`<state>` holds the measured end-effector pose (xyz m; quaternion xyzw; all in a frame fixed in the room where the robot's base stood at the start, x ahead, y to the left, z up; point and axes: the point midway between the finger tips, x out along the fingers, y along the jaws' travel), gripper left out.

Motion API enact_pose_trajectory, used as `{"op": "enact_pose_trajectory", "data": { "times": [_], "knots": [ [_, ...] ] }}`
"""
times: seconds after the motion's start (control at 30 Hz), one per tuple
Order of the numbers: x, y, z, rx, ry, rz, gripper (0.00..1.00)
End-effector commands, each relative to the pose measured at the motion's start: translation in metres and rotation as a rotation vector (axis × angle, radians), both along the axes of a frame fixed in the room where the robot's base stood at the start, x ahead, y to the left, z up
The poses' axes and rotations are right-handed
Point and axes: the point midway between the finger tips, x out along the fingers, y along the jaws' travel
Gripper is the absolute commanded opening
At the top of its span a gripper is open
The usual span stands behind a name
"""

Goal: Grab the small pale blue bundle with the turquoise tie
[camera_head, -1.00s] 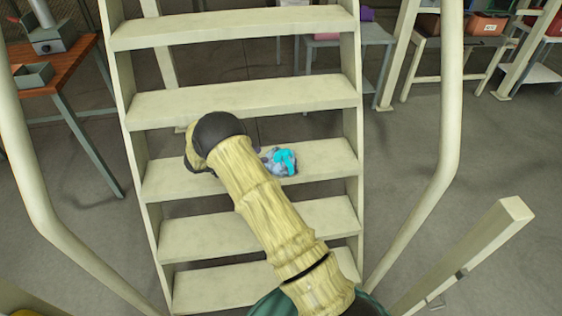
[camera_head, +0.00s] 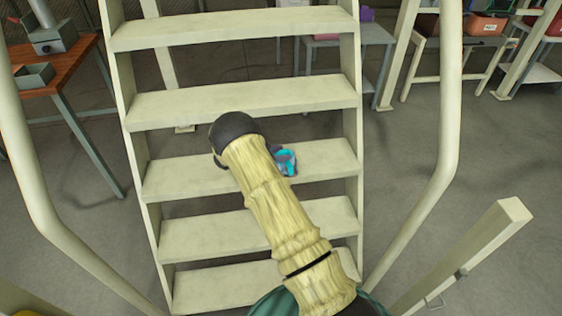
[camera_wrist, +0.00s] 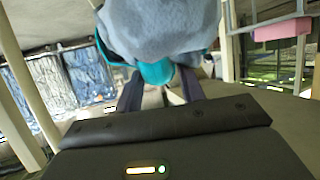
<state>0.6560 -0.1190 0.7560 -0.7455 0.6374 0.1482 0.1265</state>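The small pale blue bundle (camera_head: 281,156) with a turquoise tie (camera_head: 290,168) is at the stair's middle tread, partly hidden behind my arm in the head view. In the wrist view the bundle (camera_wrist: 165,25) fills the top middle, very close, with the turquoise tie (camera_wrist: 155,72) at its lower end facing my gripper. My gripper (camera_wrist: 158,88) has its two dark fingers apart, one on each side of the tie. The fingertips are hidden by the bundle, and I cannot tell whether they touch it. My arm hides most of the gripper in the head view.
The cream stair (camera_head: 240,105) has several treads, with handrails (camera_head: 450,110) on both sides. An orange-topped table (camera_head: 70,65) is at the left. Grey tables (camera_head: 350,38) and bins (camera_head: 487,25) stand behind and at the right. Grey floor (camera_head: 420,140) shows between them.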

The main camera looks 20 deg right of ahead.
Motion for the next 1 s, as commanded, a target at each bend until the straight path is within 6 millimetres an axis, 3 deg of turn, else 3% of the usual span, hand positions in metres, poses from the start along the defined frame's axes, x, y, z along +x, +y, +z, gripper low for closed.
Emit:
{"op": "enact_pose_trajectory", "data": {
  "times": [0.17, 0.67, 0.87, 1.0],
  "knots": [
    [0.0025, -0.0141, -0.0066, 0.001, -0.001, 0.000, 0.39],
    [0.0026, -0.0140, -0.0066, 0.001, 0.000, 0.001, 0.39],
    [0.0027, -0.0140, -0.0066, 0.001, 0.000, 0.001, 0.02],
    [0.0028, -0.0141, -0.0061, 0.000, -0.001, 0.001, 0.00]
  ]
}}
